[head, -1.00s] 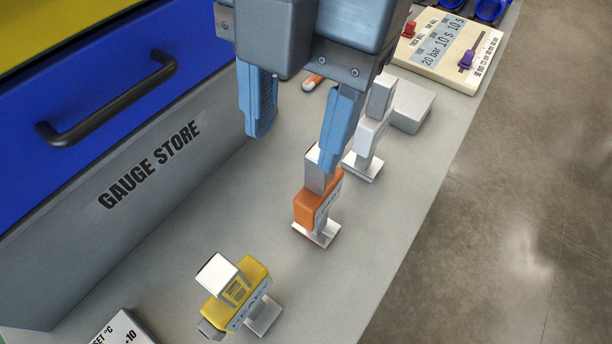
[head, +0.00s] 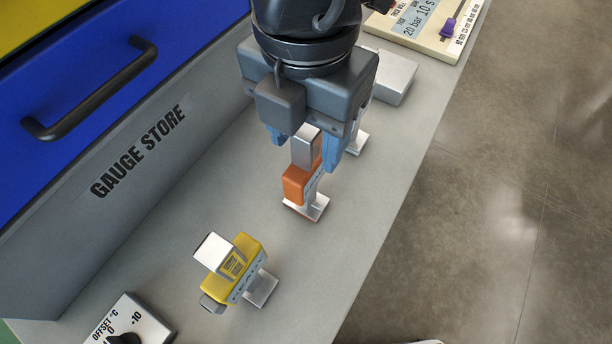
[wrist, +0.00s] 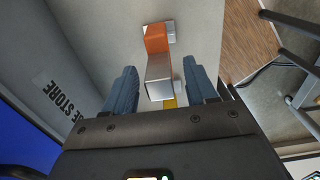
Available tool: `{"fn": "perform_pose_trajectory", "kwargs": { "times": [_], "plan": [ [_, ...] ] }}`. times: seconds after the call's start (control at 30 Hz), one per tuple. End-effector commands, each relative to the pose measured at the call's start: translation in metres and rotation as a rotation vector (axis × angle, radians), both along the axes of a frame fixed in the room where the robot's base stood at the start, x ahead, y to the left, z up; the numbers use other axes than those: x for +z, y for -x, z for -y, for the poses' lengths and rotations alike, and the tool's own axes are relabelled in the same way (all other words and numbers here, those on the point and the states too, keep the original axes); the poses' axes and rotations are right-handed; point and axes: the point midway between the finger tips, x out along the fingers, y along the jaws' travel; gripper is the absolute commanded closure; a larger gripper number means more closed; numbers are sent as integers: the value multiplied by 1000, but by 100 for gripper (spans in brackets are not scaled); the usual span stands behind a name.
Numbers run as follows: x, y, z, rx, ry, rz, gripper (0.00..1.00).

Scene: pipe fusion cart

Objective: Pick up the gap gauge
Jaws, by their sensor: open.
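An orange gauge (head: 298,184) with a grey metal block on top stands upright on a small pale foot. A yellow gauge (head: 232,273) with a pale block on top stands nearer the front. No readable label shows which one is the gap gauge. My gripper (head: 304,152) is open, with its blue fingers on either side of the orange gauge's grey top. In the wrist view the orange gauge (wrist: 155,39) lies between the spread fingers (wrist: 160,85), with gaps at both sides. A third gauge's foot (head: 357,142) shows behind my gripper, its body mostly hidden.
A blue drawer (head: 160,40) with a dark handle is above the grey GAUGE STORE panel (head: 95,215) at left. A grey block (head: 393,78) and a cream control panel (head: 440,30) are at the back. An offset dial box (head: 130,322) is at the front. The bench's right edge is open.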

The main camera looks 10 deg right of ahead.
Motion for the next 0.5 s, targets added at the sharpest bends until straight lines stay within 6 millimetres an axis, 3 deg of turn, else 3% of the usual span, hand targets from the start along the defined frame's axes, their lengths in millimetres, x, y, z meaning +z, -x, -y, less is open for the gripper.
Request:
{"fn": "perform_pose_trajectory", "kwargs": {
  "times": [0.2, 0.5],
  "plan": [
    [0, 0, 0, 0, 0, 0, 46],
    [0, 0, 0, 1, 0, 0, 74]
  ]
}}
